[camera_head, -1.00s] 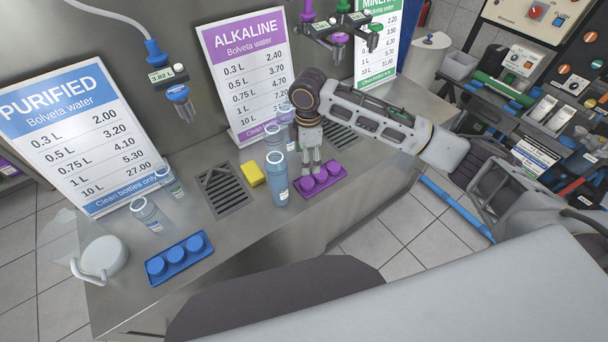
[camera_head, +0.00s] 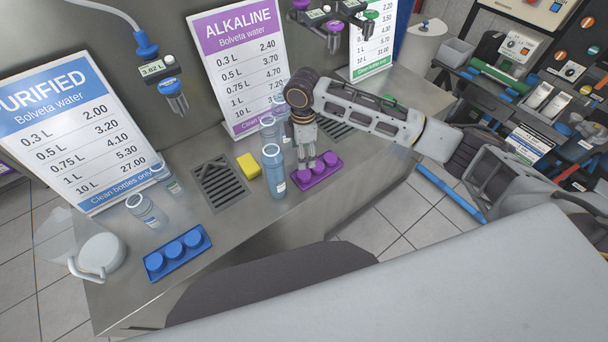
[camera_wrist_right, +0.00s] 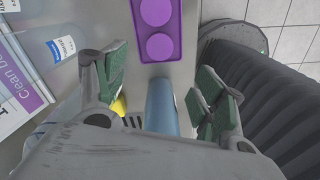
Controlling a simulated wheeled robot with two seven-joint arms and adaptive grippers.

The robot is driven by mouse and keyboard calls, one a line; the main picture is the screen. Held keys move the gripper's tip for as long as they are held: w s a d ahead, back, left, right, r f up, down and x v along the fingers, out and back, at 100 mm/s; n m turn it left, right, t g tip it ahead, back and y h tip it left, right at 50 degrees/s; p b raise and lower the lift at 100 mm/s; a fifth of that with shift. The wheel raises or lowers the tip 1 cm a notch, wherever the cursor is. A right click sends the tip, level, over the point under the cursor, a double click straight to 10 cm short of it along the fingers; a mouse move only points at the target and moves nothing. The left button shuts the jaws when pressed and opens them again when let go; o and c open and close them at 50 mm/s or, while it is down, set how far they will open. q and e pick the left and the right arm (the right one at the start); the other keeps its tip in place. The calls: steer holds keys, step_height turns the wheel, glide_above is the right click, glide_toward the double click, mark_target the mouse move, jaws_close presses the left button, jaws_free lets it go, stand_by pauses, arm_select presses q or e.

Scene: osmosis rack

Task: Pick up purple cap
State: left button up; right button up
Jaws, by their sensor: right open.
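Purple caps (camera_head: 304,176) sit in a row in a purple tray (camera_head: 338,168) near the counter's front edge. Two caps show in the wrist view, one at the top edge and one closer (camera_wrist_right: 159,47). My right gripper (camera_head: 306,163) points down over the tray and partly covers the caps in the head view. In the wrist view the right gripper (camera_wrist_right: 163,74) has its fingers wide apart with nothing held. The tray lies just beyond the fingertips there. My left gripper is not in view.
A tall blue bottle (camera_head: 274,173) stands left of the purple tray; it also shows low in the wrist view (camera_wrist_right: 163,105). More bottles stand behind it. A yellow sponge (camera_head: 248,166), a drain grate (camera_head: 219,184) and a blue cap tray (camera_head: 178,254) lie farther left.

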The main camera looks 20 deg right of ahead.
glide_above(304, 174)
steer(key=shift+a+f, duration=0.15)
steer(key=shift+f, duration=2.6)
steer(key=shift+f+p, duration=0.5)
steer(key=shift+f, duration=2.1)
steer(key=shift+w+d, duration=0.1)
steer(key=shift+d, duration=0.1)
steer(key=shift+c, duration=0.4)
steer(key=c, duration=0.7)
